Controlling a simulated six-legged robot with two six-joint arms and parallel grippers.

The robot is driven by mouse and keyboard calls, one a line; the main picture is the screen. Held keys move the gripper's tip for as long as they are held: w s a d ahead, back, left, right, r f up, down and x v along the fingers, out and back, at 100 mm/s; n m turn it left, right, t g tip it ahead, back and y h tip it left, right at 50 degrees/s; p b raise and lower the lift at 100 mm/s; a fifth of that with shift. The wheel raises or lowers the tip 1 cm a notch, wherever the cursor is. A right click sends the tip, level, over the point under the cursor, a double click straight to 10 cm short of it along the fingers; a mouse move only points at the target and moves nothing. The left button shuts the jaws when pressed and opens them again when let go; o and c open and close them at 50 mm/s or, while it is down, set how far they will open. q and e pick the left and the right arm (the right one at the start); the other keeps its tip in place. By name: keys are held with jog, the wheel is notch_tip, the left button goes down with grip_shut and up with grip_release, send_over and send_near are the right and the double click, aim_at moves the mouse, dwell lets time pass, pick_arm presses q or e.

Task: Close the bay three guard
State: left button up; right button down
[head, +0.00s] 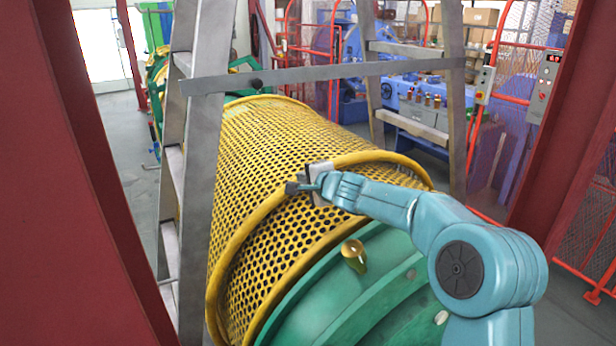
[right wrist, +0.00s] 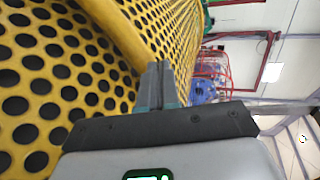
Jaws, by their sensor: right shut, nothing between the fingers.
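The guard (head: 300,138) is a yellow perforated curved cover with a thick yellow rim, over the green drum body (head: 340,285). In the right wrist view the shut fingertips (right wrist: 160,80) point along the yellow mesh (right wrist: 60,70), beside a yellow rib. I cannot tell whether they touch it. The guard's lower edges are hidden, so I cannot tell how far it is closed. My left gripper is out of view.
A grey ladder-like metal frame (head: 205,130) with a crossbar (head: 330,75) straddles the guard. Dark red posts (head: 70,200) stand at both sides. A brass fitting (head: 354,254) sits on the green body. Blue machinery (head: 400,90) and red-framed fencing stand behind. Open floor shows at left.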

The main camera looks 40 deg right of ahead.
aim_at(288, 162)
jog(key=w+p, duration=0.4)
jog(key=w, duration=0.1)
jog(key=w+d+p, duration=0.1)
jog(key=w+p, duration=0.1)
jog(key=w, duration=0.1)
jog(key=shift+r+p, duration=0.2)
jog(key=shift+p, duration=0.2)
jog(key=shift+p+x, duration=0.6)
jog(key=shift+x, duration=0.4)
jog(key=shift+s+r, duration=0.1)
